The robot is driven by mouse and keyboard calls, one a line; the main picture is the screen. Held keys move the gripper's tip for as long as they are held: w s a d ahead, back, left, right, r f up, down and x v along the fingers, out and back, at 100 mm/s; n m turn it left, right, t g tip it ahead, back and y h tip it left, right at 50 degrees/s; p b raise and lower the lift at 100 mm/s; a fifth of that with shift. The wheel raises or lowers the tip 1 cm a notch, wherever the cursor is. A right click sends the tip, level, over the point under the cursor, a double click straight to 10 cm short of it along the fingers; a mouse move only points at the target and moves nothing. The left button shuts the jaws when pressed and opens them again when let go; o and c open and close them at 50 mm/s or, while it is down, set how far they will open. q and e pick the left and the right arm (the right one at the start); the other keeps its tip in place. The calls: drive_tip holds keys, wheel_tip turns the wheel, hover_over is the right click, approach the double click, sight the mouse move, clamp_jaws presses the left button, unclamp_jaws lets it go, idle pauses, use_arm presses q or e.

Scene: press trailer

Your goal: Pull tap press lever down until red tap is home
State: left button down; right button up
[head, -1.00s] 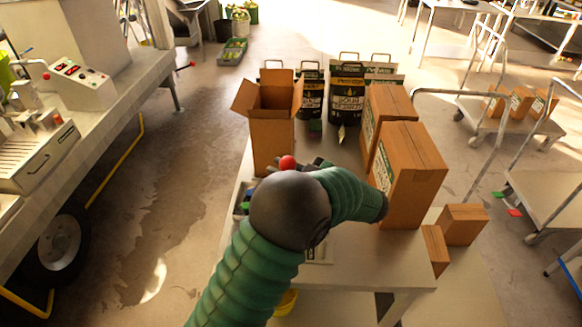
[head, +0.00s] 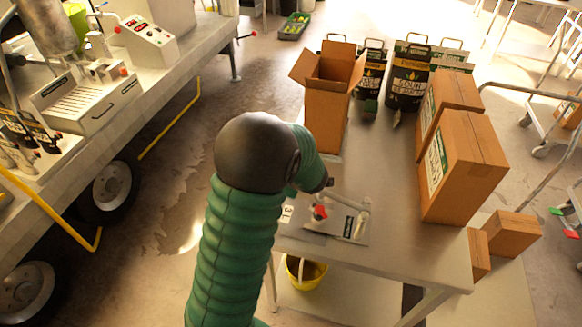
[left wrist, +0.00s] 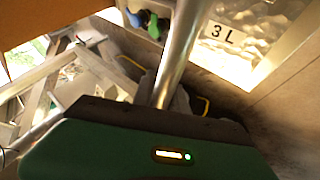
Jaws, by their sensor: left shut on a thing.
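My left arm comes in from below over the table, and its gripper (head: 328,184) is at the tap press, partly hidden behind my arm. In the left wrist view the gripper is shut on a bright metal rod (left wrist: 182,48), which looks like the press lever. A small red part (head: 320,211), perhaps the red tap, shows on the press's flat plate (head: 330,231), just below the gripper. I cannot tell how far it is seated. A pale bar (head: 350,203) reaches right from the gripper. My right gripper is out of view.
An open tall carton (head: 325,105) stands behind the press. A yellow bucket (head: 304,274) is below the table edge. A trailer counter (head: 150,75) is at left.

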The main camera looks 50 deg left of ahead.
use_arm(q)
drive_tip(key=shift+h, duration=0.3)
drive_tip(key=shift+s+a+f+b, duration=0.15)
drive_tip(key=shift+f+b, duration=0.1)
drive_tip(key=shift+f, duration=0.5)
drive_tip(key=shift+s+a+f+b, duration=0.1)
drive_tip(key=shift+f+b, duration=0.2)
drive_tip(key=shift+f, duration=0.45)
drive_tip(key=shift+s+a+f+b, duration=0.15)
drive_tip(key=shift+f+b, duration=0.1)
drive_tip(key=shift+f, duration=0.5)
drive_tip(key=shift+d, duration=0.1)
drive_tip(key=c, duration=1.4)
unclamp_jaws()
drive_tip(key=shift+c, duration=0.2)
drive_tip(key=shift+o, duration=0.6)
drive_tip(key=shift+d+r, duration=0.15)
drive_tip(key=shift+r, duration=0.05)
drive_tip(key=p+v, duration=0.5)
drive_tip(key=v, duration=1.1)
drive_tip(key=shift+d+r, duration=0.15)
drive_tip(key=shift+d, duration=0.2)
drive_tip(key=shift+s+a, duration=0.1)
